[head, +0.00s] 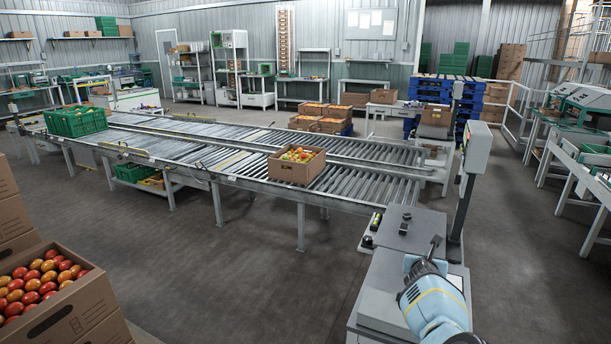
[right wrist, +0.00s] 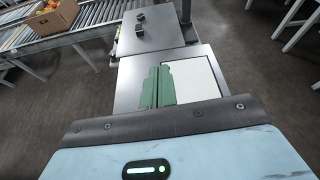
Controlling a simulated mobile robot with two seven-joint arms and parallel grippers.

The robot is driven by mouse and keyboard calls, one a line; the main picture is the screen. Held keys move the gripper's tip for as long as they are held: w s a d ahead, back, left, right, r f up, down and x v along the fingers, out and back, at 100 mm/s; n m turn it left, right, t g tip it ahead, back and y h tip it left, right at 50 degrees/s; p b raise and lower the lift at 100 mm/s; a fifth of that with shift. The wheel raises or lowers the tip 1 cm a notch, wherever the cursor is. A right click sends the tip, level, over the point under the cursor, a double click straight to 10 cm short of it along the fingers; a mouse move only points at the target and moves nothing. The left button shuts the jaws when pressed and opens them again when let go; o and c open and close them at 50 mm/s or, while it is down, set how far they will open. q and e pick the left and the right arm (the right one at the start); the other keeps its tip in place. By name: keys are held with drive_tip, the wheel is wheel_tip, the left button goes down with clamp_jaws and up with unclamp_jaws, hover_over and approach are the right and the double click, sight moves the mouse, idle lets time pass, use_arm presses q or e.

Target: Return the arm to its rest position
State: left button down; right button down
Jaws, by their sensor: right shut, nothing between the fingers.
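My right arm comes in at the bottom right of the head view, a light blue link with a yellow stripe, over a grey cabinet (head: 382,290). In the right wrist view my right gripper (right wrist: 157,88) has its green fingers pressed together with nothing between them. The fingers are seen over the cabinet's top, beside a pale panel (right wrist: 192,80); whether they touch it I cannot tell. My left gripper is not in view.
A cardboard box of tomatoes (head: 290,173) stands on the roller conveyor (head: 345,185), with a green crate (head: 75,122) at its far left. A tomato box (head: 75,312) stands at the near left. A post-mounted control box (head: 477,150) rises beside the cabinet. The floor between is open.

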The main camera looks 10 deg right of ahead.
drive_tip(key=s+d+f+n+t, duration=0.1)
drive_tip(key=s+d+f+n, duration=0.4)
drive_tip(key=s+f+n, duration=0.35)
drive_tip(key=s+a+f+n+t+y, duration=0.1)
drive_tip(key=s+a+f+n, duration=0.15)
drive_tip(key=s+n, duration=0.35)
drive_tip(key=s+a+f+n+t+y, duration=0.1)
drive_tip(key=s+a+f+n, duration=0.2)
drive_tip(key=n, duration=0.5)
drive_tip(key=s+a+f+n+g+y, duration=0.1)
drive_tip(key=s+a+n+y, duration=0.1)
drive_tip(key=s+a+n, duration=0.5)
drive_tip(key=s+a+f+n+g+y, duration=0.2)
drive_tip(key=s+a+n, duration=0.5)
drive_tip(key=s, duration=0.8)
drive_tip(key=s+a+f+n+g+y, duration=0.1)
drive_tip(key=s+a+n+g+y, duration=0.1)
drive_tip(key=s+a+n, duration=0.5)
drive_tip(key=s+a+y, duration=0.1)
drive_tip(key=s, duration=0.3)
drive_tip(key=shift+s+a+f, duration=0.15)
drive_tip(key=shift+a+f, duration=0.1)
drive_tip(key=shift+f, duration=0.1)
